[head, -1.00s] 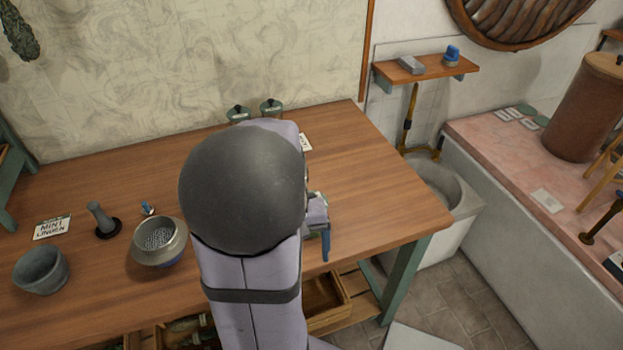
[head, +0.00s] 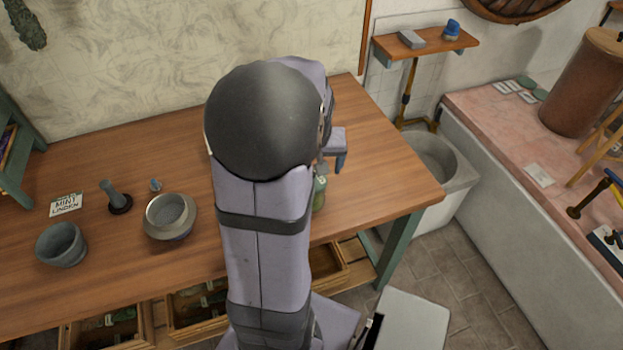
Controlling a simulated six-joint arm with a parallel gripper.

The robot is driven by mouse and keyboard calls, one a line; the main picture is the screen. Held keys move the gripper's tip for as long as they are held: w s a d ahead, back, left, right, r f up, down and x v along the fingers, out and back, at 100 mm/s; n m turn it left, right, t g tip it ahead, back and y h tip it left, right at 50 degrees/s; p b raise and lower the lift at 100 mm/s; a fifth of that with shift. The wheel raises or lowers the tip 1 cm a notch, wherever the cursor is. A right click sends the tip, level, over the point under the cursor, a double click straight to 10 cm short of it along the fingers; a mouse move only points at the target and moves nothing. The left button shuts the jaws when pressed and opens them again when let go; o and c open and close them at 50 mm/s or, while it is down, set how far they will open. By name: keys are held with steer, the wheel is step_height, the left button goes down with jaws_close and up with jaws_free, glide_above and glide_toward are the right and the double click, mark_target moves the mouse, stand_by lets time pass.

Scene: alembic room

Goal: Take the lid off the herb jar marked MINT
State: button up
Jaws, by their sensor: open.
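A green jar (head: 319,193) stands on the table near its front right, partly hidden behind my arm. No label on it can be read, and I cannot tell whether it is the MINT jar or has a lid on. My gripper (head: 331,168) is open, seen from behind, just above and beside this jar. My arm hides part of it, and no held thing shows. A card (head: 66,204) reading MINT and LINDEN lies at the table's left. The back of the table behind my arm is hidden.
On the wooden table (head: 130,160) are a grey bowl (head: 61,245), a pestle-like tool (head: 115,196) and a metal strainer (head: 171,216). The table's right end is clear. Open drawers (head: 328,270) sit below its front edge. A stone basin (head: 440,160) stands to the right.

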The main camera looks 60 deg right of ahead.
steer(key=shift+p+x, duration=0.95)
steer(key=shift+x, duration=1.65)
steer(key=shift+r, duration=0.1)
steer(key=c, duration=1.1)
